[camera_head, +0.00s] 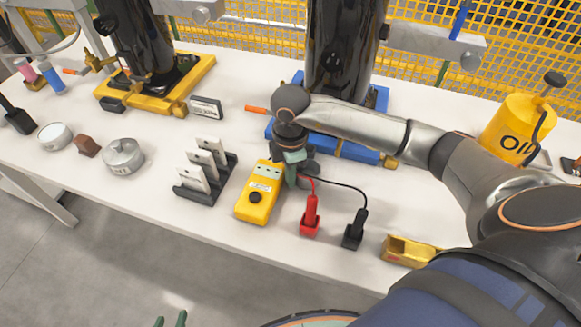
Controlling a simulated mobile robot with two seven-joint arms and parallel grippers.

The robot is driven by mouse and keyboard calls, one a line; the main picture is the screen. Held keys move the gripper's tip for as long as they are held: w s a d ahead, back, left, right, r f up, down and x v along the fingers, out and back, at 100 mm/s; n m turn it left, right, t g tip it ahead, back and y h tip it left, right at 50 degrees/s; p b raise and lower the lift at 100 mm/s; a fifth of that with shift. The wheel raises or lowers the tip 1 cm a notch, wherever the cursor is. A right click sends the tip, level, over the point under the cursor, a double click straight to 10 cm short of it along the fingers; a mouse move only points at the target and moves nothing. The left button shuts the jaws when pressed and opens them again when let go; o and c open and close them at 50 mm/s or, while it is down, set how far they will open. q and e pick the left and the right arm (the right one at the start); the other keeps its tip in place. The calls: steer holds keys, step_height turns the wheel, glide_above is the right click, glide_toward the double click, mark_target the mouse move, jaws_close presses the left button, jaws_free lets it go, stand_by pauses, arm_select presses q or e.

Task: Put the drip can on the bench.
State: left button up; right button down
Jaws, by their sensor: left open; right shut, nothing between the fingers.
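I cannot tell for sure which thing is the drip can. A round silver lidded can (123,157) stands on the white bench (130,205) at the left, and a small open white-rimmed tin (55,136) stands farther left. My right gripper (292,170) is shut and empty, pointing down just beside the yellow meter (260,190); whether it touches the meter is unclear. Only the green fingertips of my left gripper (170,320) show at the bottom edge. They are apart, with nothing between them, over the floor in front of the bench.
A black rack (205,190) with white plates stands left of the meter. Red (310,217) and black (354,231) probes and a yellow tray (407,251) line the front edge. A yellow oil container (516,130) stands at right. Two black cylinders on bases stand behind.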

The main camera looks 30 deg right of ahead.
mark_target(319, 166)
arm_select(q)
steer(key=shift+s+f, duration=0.15)
steer(key=shift+s, duration=0.2)
arm_select(e)
steer(key=d, duration=0.2)
steer(key=s+d, duration=0.1)
steer(key=d, duration=0.3)
steer(key=shift+s+d+p, duration=0.25)
steer(key=shift+d+p, duration=0.1)
steer(key=shift+d, duration=0.3)
arm_select(q)
steer(key=shift+w+r, duration=0.4)
steer(key=shift+r, duration=0.05)
